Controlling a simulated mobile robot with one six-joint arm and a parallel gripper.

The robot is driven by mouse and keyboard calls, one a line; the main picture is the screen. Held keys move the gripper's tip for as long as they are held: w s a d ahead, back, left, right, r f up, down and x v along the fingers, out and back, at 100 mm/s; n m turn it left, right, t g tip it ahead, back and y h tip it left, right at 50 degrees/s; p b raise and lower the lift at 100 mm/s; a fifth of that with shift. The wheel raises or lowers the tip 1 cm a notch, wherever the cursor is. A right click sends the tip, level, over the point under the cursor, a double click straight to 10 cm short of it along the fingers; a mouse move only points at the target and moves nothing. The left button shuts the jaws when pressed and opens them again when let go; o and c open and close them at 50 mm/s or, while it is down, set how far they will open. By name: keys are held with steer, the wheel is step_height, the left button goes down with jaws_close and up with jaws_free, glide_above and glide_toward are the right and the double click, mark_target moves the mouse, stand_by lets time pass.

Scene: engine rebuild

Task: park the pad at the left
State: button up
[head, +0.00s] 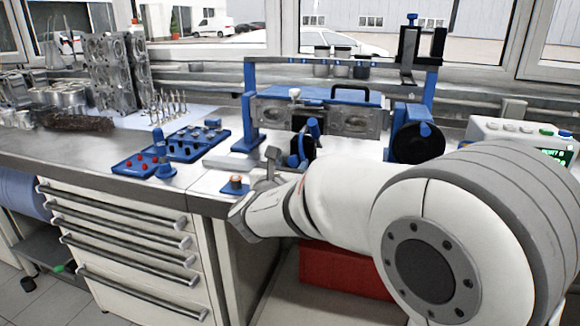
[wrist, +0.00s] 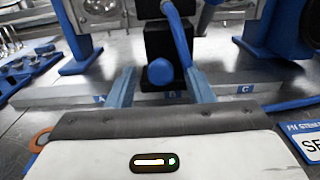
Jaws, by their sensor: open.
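What looks like the pad is a black block (wrist: 157,48) with a blue hose curving down its front and a round blue knob (wrist: 160,72) low on its face. It stands behind the middle label, B, of the strip marked A, B and C. In the head view the black block (head: 306,147) is in front of the grey cylinder head (head: 362,121), between the blue posts. My gripper (wrist: 161,77) is open, its fingers on either side of the knob, apart from it as far as I can tell. In the head view my gripper (head: 271,158) is partly hidden by my arm.
Label A (wrist: 99,98) is left of the block, with bare metal behind it; label C (wrist: 245,90) is right. A blue post (wrist: 80,45) stands at the left. Blue trays (head: 196,140) and a small blue plate with an orange-rimmed part (head: 236,181) lie left.

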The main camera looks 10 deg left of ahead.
steer(key=shift+c, duration=0.2)
jaws_close()
stand_by(0.3)
